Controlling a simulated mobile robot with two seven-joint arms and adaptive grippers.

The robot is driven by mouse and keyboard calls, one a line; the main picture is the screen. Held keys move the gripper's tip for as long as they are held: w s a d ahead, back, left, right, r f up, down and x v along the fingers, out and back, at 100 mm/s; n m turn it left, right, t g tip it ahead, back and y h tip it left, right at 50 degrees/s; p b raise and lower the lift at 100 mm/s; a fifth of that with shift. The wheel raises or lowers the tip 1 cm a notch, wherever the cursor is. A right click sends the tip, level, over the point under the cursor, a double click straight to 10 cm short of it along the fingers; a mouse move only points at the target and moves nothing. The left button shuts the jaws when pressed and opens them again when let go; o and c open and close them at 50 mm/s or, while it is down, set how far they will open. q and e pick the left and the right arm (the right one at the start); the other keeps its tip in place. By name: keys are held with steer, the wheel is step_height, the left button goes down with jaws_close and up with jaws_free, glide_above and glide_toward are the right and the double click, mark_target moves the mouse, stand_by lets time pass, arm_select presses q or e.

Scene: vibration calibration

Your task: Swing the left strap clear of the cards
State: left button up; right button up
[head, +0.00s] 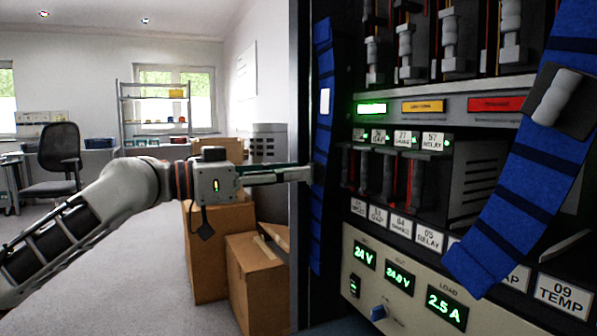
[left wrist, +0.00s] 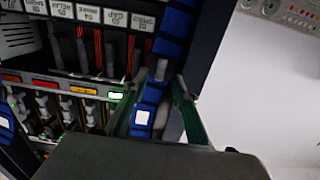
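The left strap (head: 322,120) is a blue band hanging upright along the left side of the open rack, beside the cards (head: 390,175) in the middle row. My left gripper (head: 308,173) is level with the strap's middle, its fingertips at the strap. In the left wrist view, its two fingers (left wrist: 160,82) stand apart on either side of the left strap (left wrist: 150,95), which carries a white patch. A small grey piece shows between the fingertips; whether the fingers touch it is unclear. My right gripper is not in view.
A second blue strap (head: 515,185) with a grey handle (head: 556,98) hangs slanted across the rack's right side. A power panel (head: 405,285) with green readouts sits below the cards. Cardboard boxes (head: 258,285) stand on the floor beneath my left arm.

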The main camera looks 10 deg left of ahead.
arm_select(q)
steer(key=v, duration=1)
steer(key=shift+d, duration=0.1)
steer(key=shift+c, duration=0.4)
